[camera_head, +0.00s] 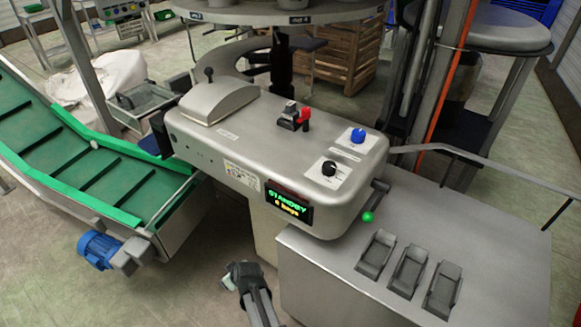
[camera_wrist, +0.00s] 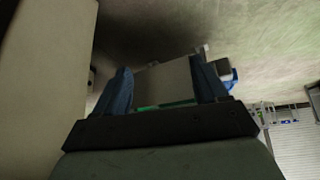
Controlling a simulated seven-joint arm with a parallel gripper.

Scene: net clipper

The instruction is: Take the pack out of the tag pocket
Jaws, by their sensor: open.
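Three dark grey pocket-like holders stand in a row on the steel side table in the head view: the left one (camera_head: 376,254), the middle one (camera_head: 408,270) and the right one (camera_head: 443,290). I cannot tell which is the tag pocket, and no pack can be made out clearly. My gripper (camera_head: 241,272) is in front of the clipper, left of the side table and apart from the holders. In the wrist view my gripper (camera_wrist: 163,78) has its blue fingers apart, with nothing visibly held. The holders are not in the wrist view.
The clipper body (camera_head: 265,145) carries black and blue knobs and a lit display (camera_head: 288,205) reading "STANDBY". A green-tipped lever (camera_head: 368,216) overhangs the side table (camera_head: 330,290). A green conveyor (camera_head: 100,170) with a blue motor (camera_head: 100,247) stands left.

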